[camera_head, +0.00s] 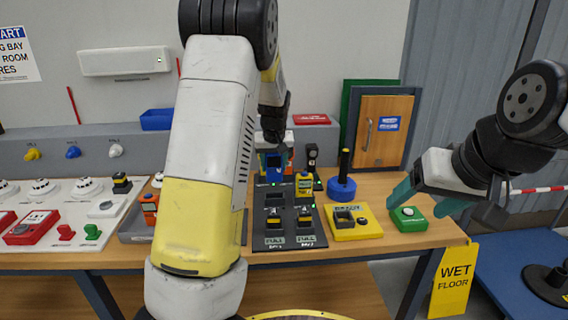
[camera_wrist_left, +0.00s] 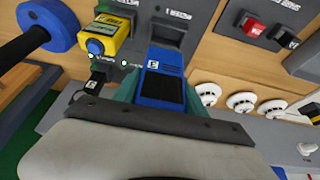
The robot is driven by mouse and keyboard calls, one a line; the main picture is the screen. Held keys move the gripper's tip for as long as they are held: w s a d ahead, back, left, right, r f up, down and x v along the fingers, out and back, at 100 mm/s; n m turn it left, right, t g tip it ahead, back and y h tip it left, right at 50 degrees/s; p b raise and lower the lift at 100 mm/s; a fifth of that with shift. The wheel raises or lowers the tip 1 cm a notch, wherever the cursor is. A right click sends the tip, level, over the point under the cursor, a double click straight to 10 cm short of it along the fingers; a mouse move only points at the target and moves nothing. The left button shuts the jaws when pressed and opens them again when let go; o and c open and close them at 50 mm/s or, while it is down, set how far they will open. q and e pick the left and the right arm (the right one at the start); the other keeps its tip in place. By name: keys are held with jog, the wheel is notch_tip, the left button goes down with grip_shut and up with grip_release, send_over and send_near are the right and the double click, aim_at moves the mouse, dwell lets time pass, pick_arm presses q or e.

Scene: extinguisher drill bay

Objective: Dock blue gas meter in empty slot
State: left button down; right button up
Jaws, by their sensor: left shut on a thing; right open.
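The blue gas meter (camera_head: 272,172) is held upright in my left gripper (camera_head: 273,150), over the back left part of the dark docking rack (camera_head: 289,240). In the left wrist view the blue meter (camera_wrist_left: 162,62) sits between the teal fingers of my left gripper (camera_wrist_left: 162,90). I cannot tell whether its lower end touches the rack. A dark, empty-looking slot (camera_head: 274,198) shows just in front of it. A yellow meter (camera_head: 304,184) stands in the rack to the right, also seen in the left wrist view (camera_wrist_left: 107,35). My right gripper (camera_head: 428,199) is open and empty above the table's right end.
A blue base with a black post (camera_head: 341,188), a yellow box (camera_head: 352,222) and a green button box (camera_head: 408,218) stand right of the rack. A grey tray (camera_head: 135,228) and a white panel with detectors (camera_head: 88,188) lie left. A wet floor sign (camera_head: 453,280) stands by the table.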

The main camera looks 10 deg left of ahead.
aim_at(274, 172)
pick_arm(q)
jog(key=shift+f, duration=2.6)
jog(key=shift+s+f, duration=0.1)
jog(key=shift+f, duration=1.5)
dwell(0.5)
jog(key=shift+r, duration=0.1)
jog(key=shift+r, duration=2.45)
